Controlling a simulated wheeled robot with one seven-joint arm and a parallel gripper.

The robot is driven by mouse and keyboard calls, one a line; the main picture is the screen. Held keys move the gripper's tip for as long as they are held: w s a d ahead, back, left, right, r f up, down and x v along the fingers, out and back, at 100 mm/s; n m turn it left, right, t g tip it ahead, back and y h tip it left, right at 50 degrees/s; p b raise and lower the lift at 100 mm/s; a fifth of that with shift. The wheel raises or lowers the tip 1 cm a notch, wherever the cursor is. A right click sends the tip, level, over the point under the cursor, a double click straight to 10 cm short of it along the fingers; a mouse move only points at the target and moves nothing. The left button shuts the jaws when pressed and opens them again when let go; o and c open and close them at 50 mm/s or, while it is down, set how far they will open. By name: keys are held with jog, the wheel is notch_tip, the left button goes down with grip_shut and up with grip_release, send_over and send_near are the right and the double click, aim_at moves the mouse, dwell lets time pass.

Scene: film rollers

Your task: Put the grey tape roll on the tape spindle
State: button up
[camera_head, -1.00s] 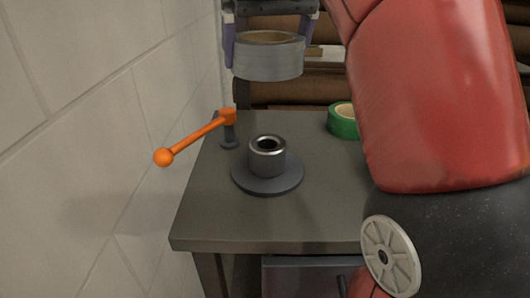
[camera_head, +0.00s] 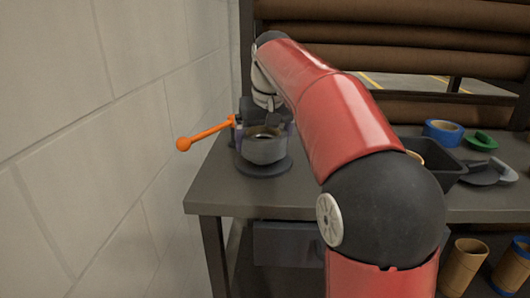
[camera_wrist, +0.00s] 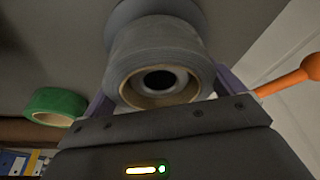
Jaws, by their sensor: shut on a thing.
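The grey tape roll (camera_head: 264,151) is low over the tape spindle, whose round dark base (camera_head: 283,167) shows beneath it in the head view. My gripper (camera_head: 264,133) is shut on the roll, with a purple finger on each side. In the wrist view the roll (camera_wrist: 160,48) has a tan cardboard core (camera_wrist: 165,101), and the spindle's post (camera_wrist: 158,80) shows inside the core. The roll looks level and around the post. Whether it touches the base, I cannot tell.
An orange lever (camera_head: 208,133) stands just left of the spindle, near the block wall. A green tape roll (camera_wrist: 62,103) lies nearby. A blue tape roll (camera_head: 441,138) and a black bin (camera_head: 447,181) are at the right. Cardboard tubes (camera_head: 464,266) stand below.

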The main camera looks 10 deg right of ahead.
jog(key=shift+s+b+x, duration=0.25)
jog(key=shift+b+x, duration=0.15)
jog(key=shift+x, duration=0.75)
jog(key=o, duration=0.8)
jog(key=p+v, duration=0.3)
jog(key=v, duration=0.9)
jog(key=shift+r, duration=0.15)
